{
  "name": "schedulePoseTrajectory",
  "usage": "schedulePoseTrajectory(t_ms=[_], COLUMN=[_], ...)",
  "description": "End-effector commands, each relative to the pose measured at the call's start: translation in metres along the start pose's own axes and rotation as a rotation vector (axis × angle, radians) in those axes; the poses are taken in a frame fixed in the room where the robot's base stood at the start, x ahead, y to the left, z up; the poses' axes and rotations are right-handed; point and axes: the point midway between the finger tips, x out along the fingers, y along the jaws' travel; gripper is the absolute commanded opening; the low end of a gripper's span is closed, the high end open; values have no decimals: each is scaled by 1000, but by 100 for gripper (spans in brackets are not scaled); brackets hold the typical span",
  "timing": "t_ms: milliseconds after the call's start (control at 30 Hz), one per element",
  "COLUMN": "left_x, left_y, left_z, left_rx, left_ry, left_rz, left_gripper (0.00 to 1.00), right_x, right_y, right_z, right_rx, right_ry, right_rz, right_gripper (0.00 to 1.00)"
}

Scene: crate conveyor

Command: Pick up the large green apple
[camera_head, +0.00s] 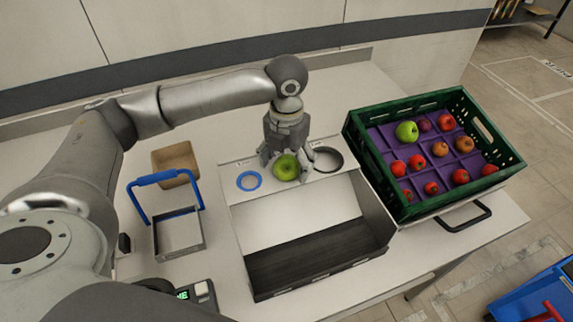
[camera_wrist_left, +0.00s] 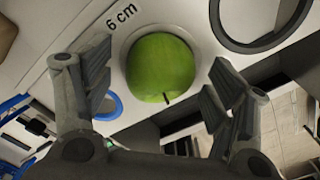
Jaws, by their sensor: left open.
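A large green apple (camera_head: 286,167) rests on the white back ledge of the sorting station, between a blue ring and a dark ring. It also shows in the left wrist view (camera_wrist_left: 160,67), near a "6 cm" label. My left gripper (camera_head: 285,174) is above the apple, pointing down, with its fingers apart on either side of it. In the left wrist view the open fingers (camera_wrist_left: 155,95) frame the apple, and a gap shows on both sides. Another green apple (camera_head: 407,132) lies in the green crate (camera_head: 407,212). My right gripper is not in view.
The crate at right has purple dividers and several red and orange fruits. The dark ring (camera_head: 340,160) and blue ring (camera_head: 240,181) flank the apple. A dark conveyor belt (camera_head: 320,257) lies in front. A blue-handled basket (camera_head: 182,247) and a brown box (camera_head: 176,149) stand at left.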

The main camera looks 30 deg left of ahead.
Motion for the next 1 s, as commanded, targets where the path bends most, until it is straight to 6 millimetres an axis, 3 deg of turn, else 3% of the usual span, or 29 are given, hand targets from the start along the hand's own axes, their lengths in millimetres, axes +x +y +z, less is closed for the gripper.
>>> schedulePoseTrajectory(t_ms=[133, 500, 833, 1000], left_x=[0, 0, -4, -17], left_y=[0, 0, 0, -1], left_z=[0, 0, 1, 2], left_rx=[0, 0, 0, 0], left_ry=[0, 0, -2, -5], left_rz=[0, 0, -2, -3], left_gripper=[76, 28, 28, 28], right_x=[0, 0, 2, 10], right_y=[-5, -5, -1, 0], right_z=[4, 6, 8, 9], right_rx=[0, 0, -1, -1], right_ry=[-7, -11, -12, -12], right_rz=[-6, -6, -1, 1], right_gripper=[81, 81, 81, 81])
